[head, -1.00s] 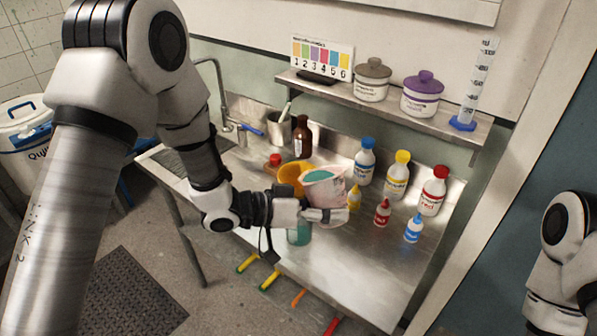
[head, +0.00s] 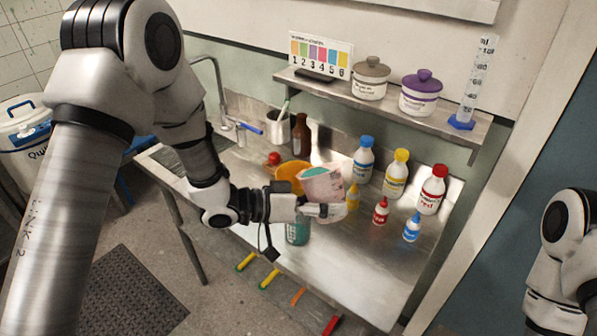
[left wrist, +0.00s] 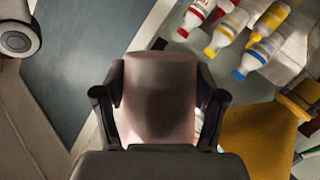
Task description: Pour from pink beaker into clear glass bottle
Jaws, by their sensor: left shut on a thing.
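My left gripper (head: 322,210) is shut on the pink beaker (head: 322,185) and holds it above the steel table, tilted with its mouth towards the left. Teal liquid shows inside the beaker. In the left wrist view the beaker (left wrist: 160,100) sits between both fingers of my left gripper (left wrist: 158,105). A clear vessel with teal contents (head: 297,232), perhaps the clear glass bottle, stands below my left gripper; its upper part is hidden behind the gripper. My right gripper is out of view; only part of that arm shows at the right edge.
A yellow-orange container (head: 289,176) stands just left of the beaker. A brown bottle (head: 301,135) is behind. Blue-, yellow- and red-capped bottles (head: 395,175) and small dropper bottles (head: 381,212) stand to the right. The table's front right (head: 365,275) is clear.

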